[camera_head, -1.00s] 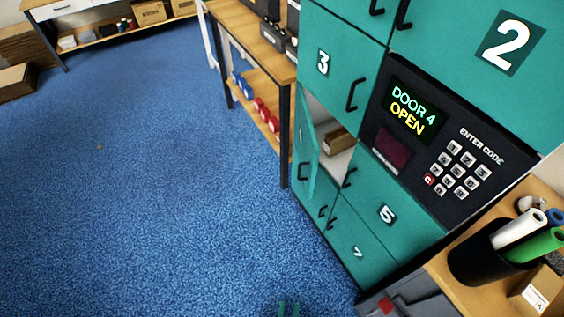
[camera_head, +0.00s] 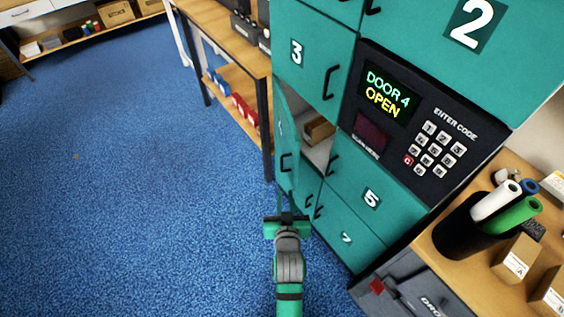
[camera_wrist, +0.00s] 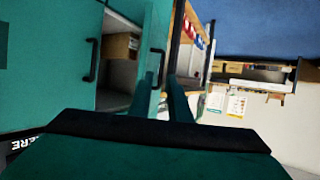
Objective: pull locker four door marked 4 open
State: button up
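The locker four door (camera_head: 285,140) is teal and stands ajar, swung out from its compartment and seen nearly edge-on in the head view. Its dark handle shows low on the door. It also shows in the wrist view (camera_wrist: 150,35), with the handle just ahead of the fingers. A brown carton (camera_head: 319,130) sits in the open compartment; the wrist view shows it too (camera_wrist: 121,46). My gripper (camera_head: 285,203) is below the door in the head view. Its two fingers (camera_wrist: 165,98) are apart, with nothing visibly held. Whether a finger touches the door I cannot tell.
The keypad panel (camera_head: 410,125) reads "DOOR 4 OPEN". Doors 3 (camera_head: 305,60) and 5 (camera_head: 370,195) are shut. A wooden shelf unit (camera_head: 235,90) stands close left of the lockers. A desk with a black cup (camera_head: 465,232) is at right. Blue floor (camera_head: 130,200) is clear at left.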

send_near(282, 163)
jog(key=x, duration=1)
jog(key=shift+w+f, duration=0.15)
jog(key=shift+w, duration=0.15)
jog(key=shift+c, duration=0.3)
grip_shut()
